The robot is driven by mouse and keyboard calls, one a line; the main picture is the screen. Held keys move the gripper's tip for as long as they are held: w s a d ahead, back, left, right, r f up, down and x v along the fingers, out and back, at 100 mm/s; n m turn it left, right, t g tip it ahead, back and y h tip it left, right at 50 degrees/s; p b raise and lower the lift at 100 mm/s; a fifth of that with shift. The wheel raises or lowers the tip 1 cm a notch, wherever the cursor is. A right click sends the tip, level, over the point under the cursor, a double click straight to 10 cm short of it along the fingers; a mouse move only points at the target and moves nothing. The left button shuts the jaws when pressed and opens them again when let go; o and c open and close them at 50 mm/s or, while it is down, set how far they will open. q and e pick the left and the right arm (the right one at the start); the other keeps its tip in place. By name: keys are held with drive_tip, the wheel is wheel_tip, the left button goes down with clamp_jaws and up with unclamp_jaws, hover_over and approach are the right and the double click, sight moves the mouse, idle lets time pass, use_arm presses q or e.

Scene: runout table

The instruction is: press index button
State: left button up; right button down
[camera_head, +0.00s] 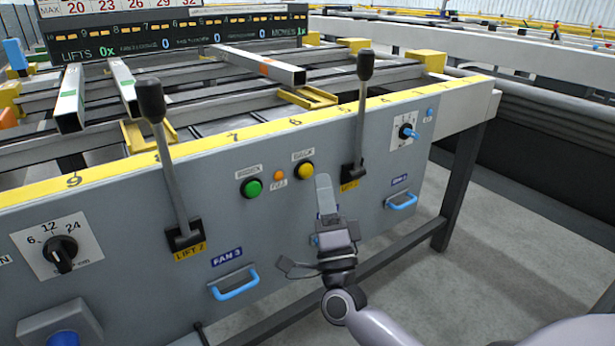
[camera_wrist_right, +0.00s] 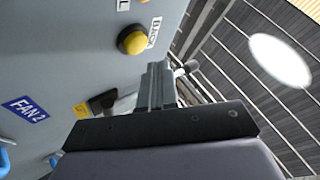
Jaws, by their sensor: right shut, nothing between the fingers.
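A green button (camera_head: 251,187) sits on the grey front panel under a small white label that is too blurred to read surely. A yellow button (camera_head: 305,171) is to its right under a label reading BACK; it also shows in the right wrist view (camera_wrist_right: 132,40). A small orange light (camera_head: 279,175) marked FULL lies between them. My right gripper (camera_head: 323,184) is shut and empty, fingers pointing up, just right of and below the yellow button. In the right wrist view its fingers (camera_wrist_right: 156,78) appear apart from that button. My left gripper is not in view.
A right lever (camera_head: 361,115) stands close to the right of my gripper, a left lever (camera_head: 165,150) further left. Blue handles (camera_head: 233,284) stick out of the panel below. A rotary knob (camera_head: 60,253) is at the left. The yellow numbered edge (camera_head: 215,140) runs above.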

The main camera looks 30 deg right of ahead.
drive_tip(key=shift+w+h, duration=0.3)
drive_tip(key=shift+w, duration=0.25)
idle(0.8)
idle(0.9)
drive_tip(key=shift+w+a, duration=0.1)
drive_tip(key=shift+w, duration=0.3)
